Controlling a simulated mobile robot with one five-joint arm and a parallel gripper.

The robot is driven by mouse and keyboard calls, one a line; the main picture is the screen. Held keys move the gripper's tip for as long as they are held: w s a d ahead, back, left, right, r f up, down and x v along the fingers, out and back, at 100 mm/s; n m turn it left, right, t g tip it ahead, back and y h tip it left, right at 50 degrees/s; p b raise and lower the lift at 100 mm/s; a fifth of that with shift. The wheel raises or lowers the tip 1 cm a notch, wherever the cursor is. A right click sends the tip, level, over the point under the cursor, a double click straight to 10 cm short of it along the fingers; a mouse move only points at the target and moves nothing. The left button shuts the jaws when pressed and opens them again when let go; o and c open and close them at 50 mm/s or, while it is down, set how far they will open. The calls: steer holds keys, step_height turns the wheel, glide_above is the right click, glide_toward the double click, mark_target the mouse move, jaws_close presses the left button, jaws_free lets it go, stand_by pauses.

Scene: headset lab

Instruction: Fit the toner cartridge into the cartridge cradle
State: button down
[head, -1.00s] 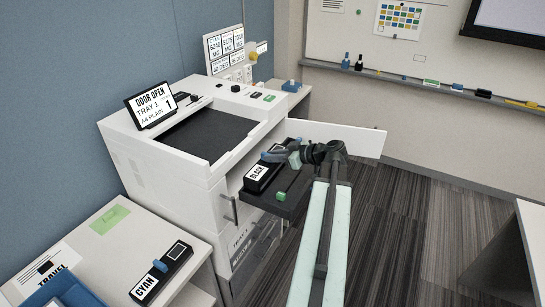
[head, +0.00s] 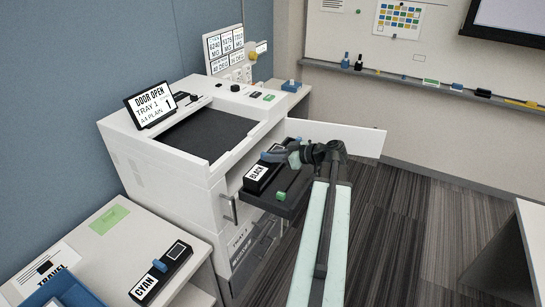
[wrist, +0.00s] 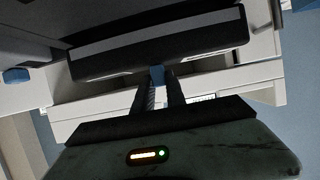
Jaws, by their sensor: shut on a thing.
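The black toner cartridge (head: 256,176), labelled BLACK, is at the dark cradle tray (head: 299,190) that sticks out of the open printer front. It looks level, along the left side of the tray; I cannot tell whether it is fully seated. My gripper (head: 291,157) is at the cartridge's far side, partly hidden by my arm. In the wrist view my gripper (wrist: 158,86) is shut on a small blue tab (wrist: 157,75) of the dark cartridge body (wrist: 200,37). A green knob (head: 281,196) stands on the front of the tray, clear of the cartridge.
The white printer (head: 160,165) has its door (head: 350,140) swung open to the right. A cyan cartridge (head: 165,271) with a blue tab lies on the side table (head: 95,250) at front left. Carpet floor is free at the right.

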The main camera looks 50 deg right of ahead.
mark_target(275, 166)
steer(key=shift+f+b, duration=2.3)
steer(key=shift+b, duration=0.1)
steer(key=c, duration=1.3)
jaws_free()
steer(key=p+v, duration=0.3)
steer(key=v, duration=0.4)
steer(key=shift+r, duration=0.2)
steer(key=shift+s+d, duration=0.15)
steer(key=shift+s, duration=0.25)
